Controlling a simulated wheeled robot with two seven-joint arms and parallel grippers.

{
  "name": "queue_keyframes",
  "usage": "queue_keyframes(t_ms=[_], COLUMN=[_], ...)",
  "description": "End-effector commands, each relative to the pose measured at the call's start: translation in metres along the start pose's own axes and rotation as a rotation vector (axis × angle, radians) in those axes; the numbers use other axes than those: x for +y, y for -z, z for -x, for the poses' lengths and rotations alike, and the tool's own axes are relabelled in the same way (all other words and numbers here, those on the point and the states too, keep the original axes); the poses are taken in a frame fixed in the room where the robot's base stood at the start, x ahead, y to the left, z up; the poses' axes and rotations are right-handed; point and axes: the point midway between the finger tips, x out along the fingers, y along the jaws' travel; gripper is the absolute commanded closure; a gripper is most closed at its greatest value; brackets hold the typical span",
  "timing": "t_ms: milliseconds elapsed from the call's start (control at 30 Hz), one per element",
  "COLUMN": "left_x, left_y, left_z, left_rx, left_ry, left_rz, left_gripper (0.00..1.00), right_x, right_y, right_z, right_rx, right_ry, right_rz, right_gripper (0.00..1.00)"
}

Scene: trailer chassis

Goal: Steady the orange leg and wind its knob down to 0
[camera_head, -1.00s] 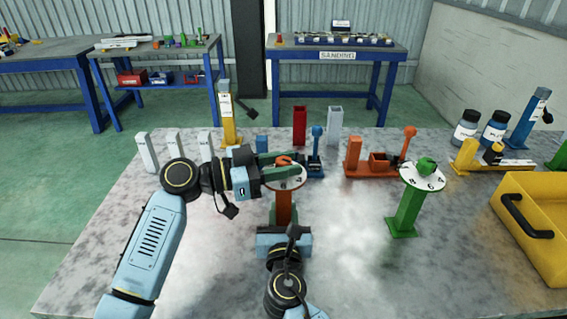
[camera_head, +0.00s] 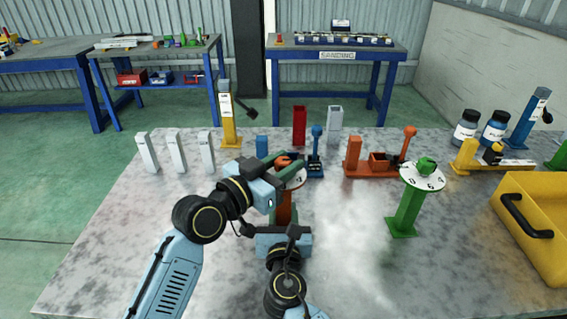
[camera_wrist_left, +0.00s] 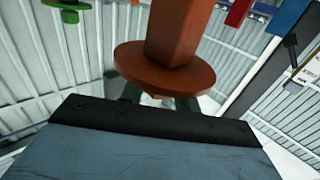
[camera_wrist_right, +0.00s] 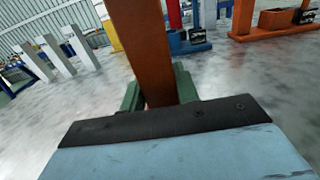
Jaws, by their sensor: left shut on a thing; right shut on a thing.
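The orange leg (camera_head: 284,207) stands upright near the table's middle, with a white numbered dial (camera_head: 295,181) and an orange knob (camera_head: 283,161) on top. My left gripper (camera_head: 287,163) is shut on the knob, reaching in from the left. The dial's numbers are too hidden to read.
A green leg (camera_head: 404,210) with a dial and green knob stands to the right. A yellow bin (camera_head: 540,215) is at the right edge. Orange (camera_head: 372,172) and blue fixtures stand behind, and white posts (camera_head: 176,150) stand at back left. The front left table is clear.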

Motion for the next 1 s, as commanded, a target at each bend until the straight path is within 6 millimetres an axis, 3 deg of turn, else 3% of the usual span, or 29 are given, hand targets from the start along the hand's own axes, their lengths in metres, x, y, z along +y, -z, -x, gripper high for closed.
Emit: queue_keyframes(t_ms=[500,1000], left_x=[0.0015,0.0004], left_y=[0.0013,0.0027], left_z=[-0.0007,0.0], left_rx=[0.007,0.006], left_ry=[0.309,0.39], left_rz=[0.006,0.0], left_gripper=[0.91,0.91], right_x=[0.0005,0.0005], right_y=[0.0006,0.0009], right_z=[0.0002,0.0003], right_rx=[0.001,0.002], right_ry=[-0.001,-0.001], right_rz=[0.0,0.001], right_gripper=[1.0,1.0])
